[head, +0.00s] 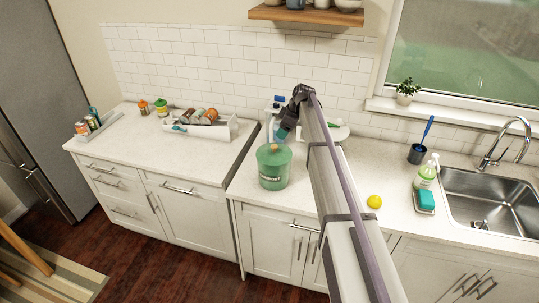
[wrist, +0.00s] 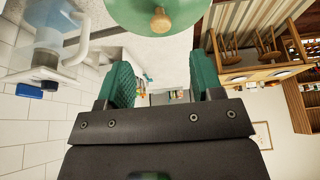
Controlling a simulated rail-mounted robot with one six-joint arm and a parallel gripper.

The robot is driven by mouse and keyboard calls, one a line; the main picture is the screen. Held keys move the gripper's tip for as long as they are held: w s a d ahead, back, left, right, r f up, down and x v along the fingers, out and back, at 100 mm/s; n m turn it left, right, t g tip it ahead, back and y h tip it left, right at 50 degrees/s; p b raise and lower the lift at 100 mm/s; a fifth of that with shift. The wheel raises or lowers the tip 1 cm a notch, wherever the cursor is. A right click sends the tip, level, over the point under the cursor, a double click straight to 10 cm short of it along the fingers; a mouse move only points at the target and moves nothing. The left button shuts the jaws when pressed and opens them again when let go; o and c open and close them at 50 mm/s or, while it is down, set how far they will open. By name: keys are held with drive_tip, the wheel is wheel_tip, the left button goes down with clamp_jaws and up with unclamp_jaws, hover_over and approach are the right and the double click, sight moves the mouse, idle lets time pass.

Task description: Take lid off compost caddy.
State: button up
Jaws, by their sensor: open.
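The green compost caddy (head: 273,176) stands upright on the counter, left of my arm. Its green lid (head: 266,153) is on top, with a small wooden knob (head: 272,147). In the wrist view the rounded green lid (wrist: 130,12) fills the top edge, with its knob (wrist: 160,20) pointing toward my gripper (wrist: 161,78). The two green-padded fingers are apart with nothing between them. In the head view my gripper (head: 284,131) is above and slightly right of the lid, not touching it. The caddy's lower body is out of the wrist view.
A blue-and-clear jug-like appliance (head: 278,106) stands close behind the caddy; it also shows in the wrist view (wrist: 50,38). Counter beside the caddy's left is clear.

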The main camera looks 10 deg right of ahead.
sight(274, 146)
drive_tip(key=b+x, duration=0.3)
drive_tip(key=x, duration=0.2)
drive_tip(key=shift+r, duration=0.1)
drive_tip(key=b+x, duration=0.5)
drive_tip(key=shift+f, duration=0.25)
drive_tip(key=shift+a+r, duration=0.1)
drive_tip(key=shift+r, duration=0.15)
drive_tip(key=c, duration=1)
drive_tip(key=shift+c, duration=0.2)
